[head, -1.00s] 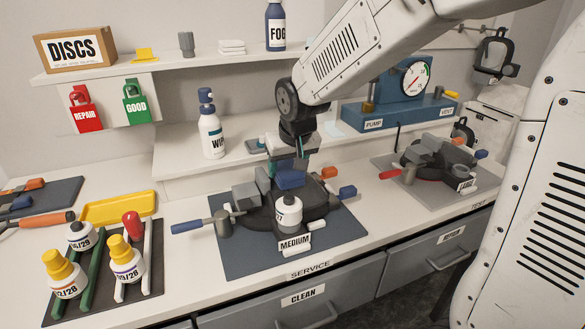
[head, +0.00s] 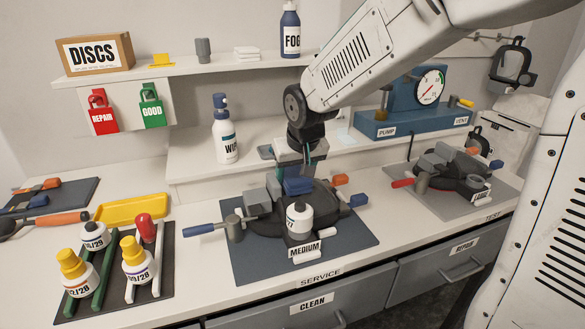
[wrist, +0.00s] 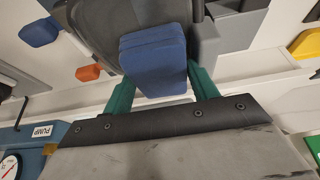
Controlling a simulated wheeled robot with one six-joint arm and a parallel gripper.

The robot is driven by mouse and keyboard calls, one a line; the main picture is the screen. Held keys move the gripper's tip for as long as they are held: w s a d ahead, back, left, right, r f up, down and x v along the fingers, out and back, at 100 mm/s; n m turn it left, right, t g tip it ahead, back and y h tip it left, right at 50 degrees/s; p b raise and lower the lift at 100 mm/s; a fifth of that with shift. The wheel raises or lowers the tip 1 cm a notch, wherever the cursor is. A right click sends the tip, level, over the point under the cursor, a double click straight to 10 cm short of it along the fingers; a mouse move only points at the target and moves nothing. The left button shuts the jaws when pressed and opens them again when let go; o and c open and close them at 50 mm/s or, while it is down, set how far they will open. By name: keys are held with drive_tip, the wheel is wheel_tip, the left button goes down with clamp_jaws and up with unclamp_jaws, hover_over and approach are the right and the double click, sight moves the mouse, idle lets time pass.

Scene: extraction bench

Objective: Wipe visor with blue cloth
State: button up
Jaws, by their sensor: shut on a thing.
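My gripper (wrist: 162,92) is shut on a folded blue cloth (wrist: 153,55), its green fingers on either side of it. The cloth also shows in the head view (head: 298,186), low over the black mask (head: 325,208) in the medium fixture. In the wrist view the cloth lies against or just above a dark, smooth curved surface (wrist: 105,30), seemingly the mask's visor. I cannot tell whether they touch. Most of the visor is hidden behind the cloth and my gripper. A white canister (head: 299,220) sits at the mask's front, above the MEDIUM label (head: 305,249).
Grey clamp blocks and a blue-handled clamp (head: 232,226) flank the mask on a dark mat (head: 262,268). A white wipe bottle (head: 226,140) stands behind left. A bottle rack (head: 158,290) is at front left. A pump unit (head: 415,118) and another mask fixture (head: 452,175) are at right.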

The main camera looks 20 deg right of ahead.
sight(300, 181)
drive_tip(key=shift+s+f, duration=0.15)
drive_tip(key=shift+s, duration=1.25)
drive_tip(key=shift+w+f, duration=0.15)
drive_tip(key=shift+w, duration=1.45)
drive_tip(key=shift+c, duration=0.7)
drive_tip(key=shift+w, duration=1.15)
drive_tip(key=shift+s+r, duration=0.25)
drive_tip(key=shift+s, duration=1.05)
drive_tip(key=shift+s+f, duration=0.1)
drive_tip(key=shift+s, duration=1.05)
drive_tip(key=shift+s+f, duration=0.1)
drive_tip(key=shift+s, duration=0.2)
drive_tip(key=shift+w+r, duration=0.2)
drive_tip(key=shift+w, duration=2.55)
drive_tip(key=shift+s+f, duration=0.15)
drive_tip(key=shift+s, duration=1.15)
drive_tip(key=shift+s+f, duration=0.15)
drive_tip(key=shift+s, duration=1.15)
drive_tip(key=shift+s+f, duration=0.15)
drive_tip(key=shift+s, duration=0.15)
drive_tip(key=shift+w+r, duration=0.15)
drive_tip(key=shift+r, duration=3.05)
